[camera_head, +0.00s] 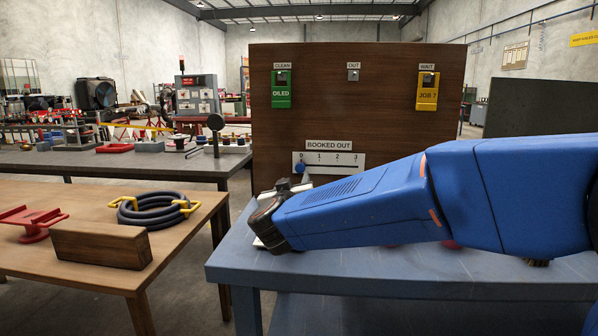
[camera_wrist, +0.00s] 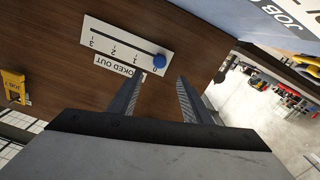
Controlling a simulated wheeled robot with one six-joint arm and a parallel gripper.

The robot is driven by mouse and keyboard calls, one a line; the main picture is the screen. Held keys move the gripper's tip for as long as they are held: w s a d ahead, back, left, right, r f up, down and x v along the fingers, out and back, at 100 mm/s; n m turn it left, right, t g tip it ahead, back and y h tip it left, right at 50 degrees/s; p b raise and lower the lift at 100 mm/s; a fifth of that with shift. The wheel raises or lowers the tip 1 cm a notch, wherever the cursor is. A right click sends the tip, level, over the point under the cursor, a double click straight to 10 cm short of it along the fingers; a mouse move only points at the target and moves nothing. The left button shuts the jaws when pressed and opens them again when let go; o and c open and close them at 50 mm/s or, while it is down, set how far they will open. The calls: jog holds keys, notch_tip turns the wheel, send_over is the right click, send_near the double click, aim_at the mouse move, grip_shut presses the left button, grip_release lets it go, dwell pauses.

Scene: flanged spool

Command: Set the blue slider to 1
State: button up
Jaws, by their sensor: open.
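The blue slider (camera_head: 300,169) is a round knob on a white scale plate (camera_head: 345,167) marked 0 to 3, below the "BOOKED OUT" label (camera_head: 329,145). It sits at the 0 end of the slot. In the wrist view the plate (camera_wrist: 98,34) appears upside down, with the blue slider (camera_wrist: 160,62) at its right end, by the 0. My gripper (camera_wrist: 161,77) is open and empty. Its two fingers point toward the board, with the knob just beyond the gap between their tips. In the head view the fingers are mostly hidden by my arm.
A wooden table (camera_head: 190,215) at left holds a coiled hose and a wooden block.

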aim_at(300, 169)
jog(key=w, duration=1.1)
jog(key=shift+w+d, duration=0.2)
jog(key=shift+w, duration=0.05)
